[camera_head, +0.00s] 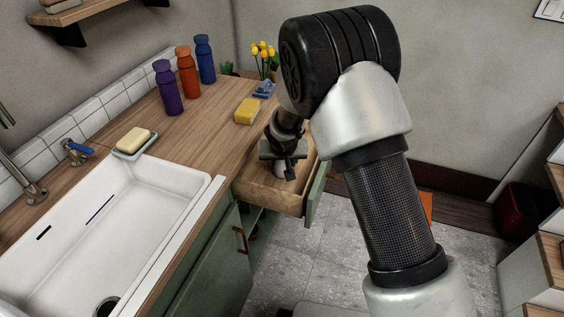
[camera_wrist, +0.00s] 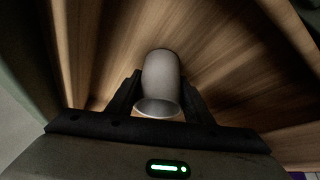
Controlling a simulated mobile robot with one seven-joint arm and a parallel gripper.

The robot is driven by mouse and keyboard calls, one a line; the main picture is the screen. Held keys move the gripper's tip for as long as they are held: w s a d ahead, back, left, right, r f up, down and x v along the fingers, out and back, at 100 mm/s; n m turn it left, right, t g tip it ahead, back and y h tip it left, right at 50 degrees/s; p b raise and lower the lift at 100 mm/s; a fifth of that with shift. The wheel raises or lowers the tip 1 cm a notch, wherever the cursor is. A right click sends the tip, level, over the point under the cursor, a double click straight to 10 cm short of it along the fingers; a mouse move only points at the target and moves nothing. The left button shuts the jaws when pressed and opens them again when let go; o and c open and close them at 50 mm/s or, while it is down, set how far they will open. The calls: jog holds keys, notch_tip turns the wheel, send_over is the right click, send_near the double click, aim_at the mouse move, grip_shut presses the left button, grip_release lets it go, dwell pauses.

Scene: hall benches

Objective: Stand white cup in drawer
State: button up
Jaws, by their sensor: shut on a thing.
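The white cup (camera_wrist: 161,78) is between the fingers of my gripper (camera_wrist: 160,95) in the wrist view, with its rim toward the camera. My gripper is shut on it. In the head view my gripper (camera_head: 284,160) is over the open wooden drawer (camera_head: 262,190), and a small part of the cup (camera_head: 283,170) shows below the fingers. The drawer's wooden floor and walls surround the cup in the wrist view. I cannot tell whether the cup's base touches the drawer floor.
On the wooden counter (camera_head: 190,140) stand purple (camera_head: 168,90), orange (camera_head: 188,75) and blue (camera_head: 205,60) bottles. A white sink (camera_head: 110,220) is at the left. My arm hides part of the drawer's right side.

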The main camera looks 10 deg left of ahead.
jog(key=shift+f, duration=0.2)
jog(key=o, duration=1.1)
jog(key=shift+r, duration=0.15)
